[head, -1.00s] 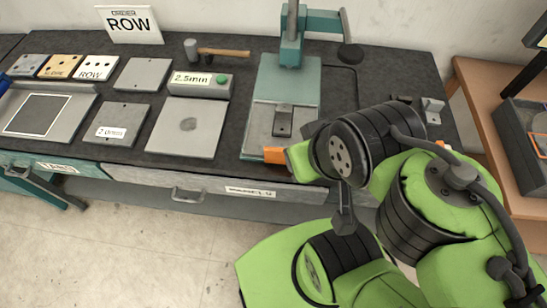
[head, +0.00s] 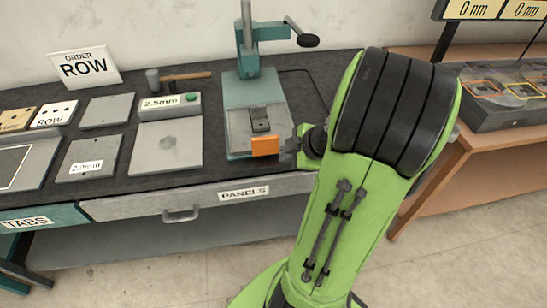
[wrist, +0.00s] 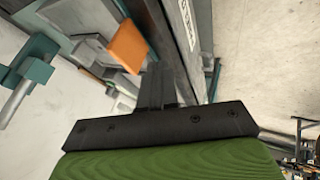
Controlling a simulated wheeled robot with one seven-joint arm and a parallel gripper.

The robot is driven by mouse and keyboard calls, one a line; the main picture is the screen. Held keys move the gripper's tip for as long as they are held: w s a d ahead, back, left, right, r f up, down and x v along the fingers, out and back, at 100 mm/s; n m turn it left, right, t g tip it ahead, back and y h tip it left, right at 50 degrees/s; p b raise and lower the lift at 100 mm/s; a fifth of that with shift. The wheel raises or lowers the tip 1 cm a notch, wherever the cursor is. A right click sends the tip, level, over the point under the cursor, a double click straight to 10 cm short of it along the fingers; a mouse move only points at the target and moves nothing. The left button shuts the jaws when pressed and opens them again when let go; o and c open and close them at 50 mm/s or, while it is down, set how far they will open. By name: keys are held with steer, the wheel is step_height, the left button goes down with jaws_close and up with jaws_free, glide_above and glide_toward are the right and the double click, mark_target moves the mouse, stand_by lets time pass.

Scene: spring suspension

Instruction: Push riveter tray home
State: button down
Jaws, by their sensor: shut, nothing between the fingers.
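The riveter (head: 252,88) is a teal press with a column and a black-knobbed lever, standing on the bench. Its grey tray (head: 238,132) lies at the front of the teal base, with a small dark block on it and an orange handle (head: 265,146) at its front right. My gripper (head: 288,152) is just right of the orange handle, partly hidden by my arm. In the wrist view its shut, empty fingers (wrist: 155,84) point towards the bench edge, close to the orange handle (wrist: 128,47). Whether they touch it I cannot tell.
The bench has a PANELS drawer (head: 190,203) in front. Grey plates, a 2.5mm block (head: 170,105), a hammer (head: 185,77) and an ORDER ROW sign (head: 85,68) lie or stand left of the riveter. A brown side table (head: 440,185) with a dark tray stands right.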

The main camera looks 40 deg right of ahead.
steer(key=shift+w+d+f+b, duration=0.15)
steer(key=shift+w+d+f, duration=0.1)
steer(key=shift+w+f, duration=0.95)
steer(key=shift+w+d+f+b, duration=0.25)
steer(key=shift+w+f, duration=0.65)
steer(key=shift+w, duration=0.55)
steer(key=shift+w+d+f+b, duration=0.1)
steer(key=shift+w+d+f, duration=0.2)
steer(key=shift+w+f, duration=0.9)
steer(key=shift+w+r, duration=0.15)
